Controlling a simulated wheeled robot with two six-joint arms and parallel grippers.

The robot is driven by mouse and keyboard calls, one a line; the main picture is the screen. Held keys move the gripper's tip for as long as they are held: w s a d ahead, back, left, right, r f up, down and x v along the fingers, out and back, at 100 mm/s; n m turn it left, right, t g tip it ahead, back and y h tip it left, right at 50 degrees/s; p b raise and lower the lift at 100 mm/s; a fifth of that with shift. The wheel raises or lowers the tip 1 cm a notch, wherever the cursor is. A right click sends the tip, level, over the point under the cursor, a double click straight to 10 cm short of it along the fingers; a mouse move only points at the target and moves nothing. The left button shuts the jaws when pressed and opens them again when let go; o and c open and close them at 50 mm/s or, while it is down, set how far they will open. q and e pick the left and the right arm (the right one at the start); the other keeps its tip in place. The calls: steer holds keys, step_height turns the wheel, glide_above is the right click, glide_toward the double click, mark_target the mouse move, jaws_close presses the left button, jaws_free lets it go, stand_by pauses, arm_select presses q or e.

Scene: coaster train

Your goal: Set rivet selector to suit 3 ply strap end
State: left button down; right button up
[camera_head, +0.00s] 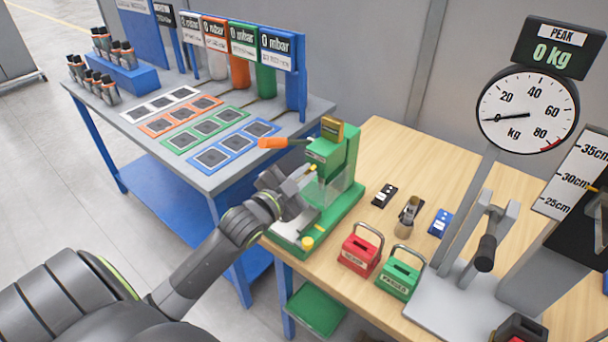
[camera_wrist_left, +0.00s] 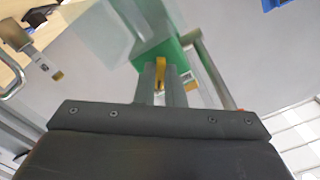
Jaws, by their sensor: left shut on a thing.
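A green rivet press (camera_head: 345,150) stands at the left end of the wooden bench, with an orange-tipped lever (camera_head: 274,143), a small label block (camera_head: 331,129) on top, a clear guard and a yellow knob (camera_head: 307,242) on its base. My left gripper (camera_head: 311,173) is at the press's near left side. In the left wrist view my gripper (camera_wrist_left: 162,84) is shut on a small yellow piece (camera_wrist_left: 161,66) in front of the green body, apparently the rivet selector. Its setting is too small to read. The strap end cannot be made out. My right gripper is not in view.
Red (camera_head: 361,250) and green (camera_head: 399,275) handled boxes stand right of the press. Behind them are small black and blue blocks and a metal fitting. A gauge (camera_head: 527,110) reading 0 kg stands further right. A blue-framed table (camera_head: 215,182) with coloured mats lies left.

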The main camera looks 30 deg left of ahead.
arm_select(q)
steer(key=c, duration=1.5)
jaws_free()
steer(key=shift+s, duration=0.1)
steer(key=s, duration=0.5)
steer(key=s+a, duration=0.1)
steer(key=s, duration=1.1)
steer(key=shift+s+a, duration=0.1)
steer(key=shift+a, duration=0.05)
